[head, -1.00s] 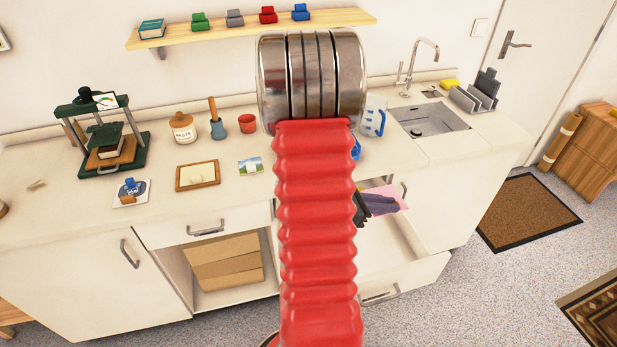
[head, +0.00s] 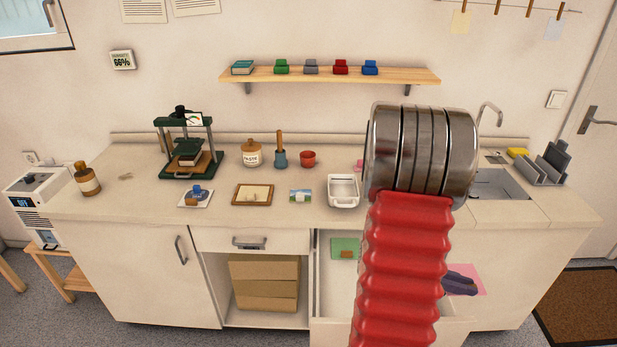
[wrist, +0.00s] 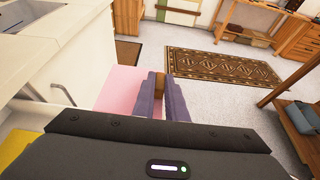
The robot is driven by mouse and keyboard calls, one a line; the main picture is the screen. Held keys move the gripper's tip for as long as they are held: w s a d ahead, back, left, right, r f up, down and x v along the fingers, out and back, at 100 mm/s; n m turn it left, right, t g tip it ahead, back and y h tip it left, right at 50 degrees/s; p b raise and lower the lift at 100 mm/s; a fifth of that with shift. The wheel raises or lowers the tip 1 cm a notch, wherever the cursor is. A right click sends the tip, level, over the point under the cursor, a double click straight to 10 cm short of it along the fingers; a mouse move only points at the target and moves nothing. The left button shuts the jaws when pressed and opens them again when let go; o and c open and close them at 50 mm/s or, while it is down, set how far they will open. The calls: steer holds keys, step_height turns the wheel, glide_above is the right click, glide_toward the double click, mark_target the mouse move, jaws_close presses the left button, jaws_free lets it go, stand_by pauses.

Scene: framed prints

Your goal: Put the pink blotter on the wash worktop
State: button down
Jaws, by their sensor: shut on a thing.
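My gripper (head: 461,283) has purple fingers and is shut on the pink blotter (head: 470,270). The blotter is a flat pink sheet, held out in front of the right-hand cabinet, below counter height. In the wrist view the blotter (wrist: 122,88) reaches out to the left of the gripper (wrist: 165,97), with a brown block between the fingers. The wash worktop (head: 520,211) is the right-hand counter section around the sink (head: 497,184). My red arm hides part of its left side.
A drawer (head: 335,300) stands open under the counter, with a green blotter (head: 345,247) in it. A yellow sponge (head: 517,152) and a grey rack (head: 546,165) stand behind and right of the sink. A white tray (head: 343,190) sits left of my arm. The front strip of the wash worktop looks clear.

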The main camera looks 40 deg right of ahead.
steer(key=shift+w+d+f, duration=0.1)
steer(key=shift+w, duration=0.45)
steer(key=w+a+f+n+t+h, duration=0.1)
steer(key=w+a+f+n+t, duration=0.3)
steer(key=w, duration=0.6)
steer(key=w+a+n+t+h, duration=0.1)
steer(key=w+a, duration=0.4)
steer(key=w, duration=0.5)
steer(key=w+a+f+n+t+h, duration=0.25)
steer(key=w+a, duration=0.25)
steer(key=w, duration=0.5)
steer(key=w+a+f+n+t+y, duration=0.1)
steer(key=w+a+n+t, duration=0.1)
steer(key=a, duration=0.9)
steer(key=w+a+f+n+t+y, duration=0.1)
steer(key=w+a+f+n+t, duration=0.1)
steer(key=a, duration=0.9)
steer(key=w+a+f+n+t+y, duration=0.2)
steer(key=w+a+n+t, duration=0.2)
steer(key=w+a, duration=0.3)
steer(key=a+t, duration=0.1)
steer(key=a, duration=0.3)
steer(key=shift+w+a+t, duration=0.15)
steer(key=shift+t, duration=0.2)
steer(key=shift+f+n, duration=0.1)
steer(key=shift+n, duration=0.15)
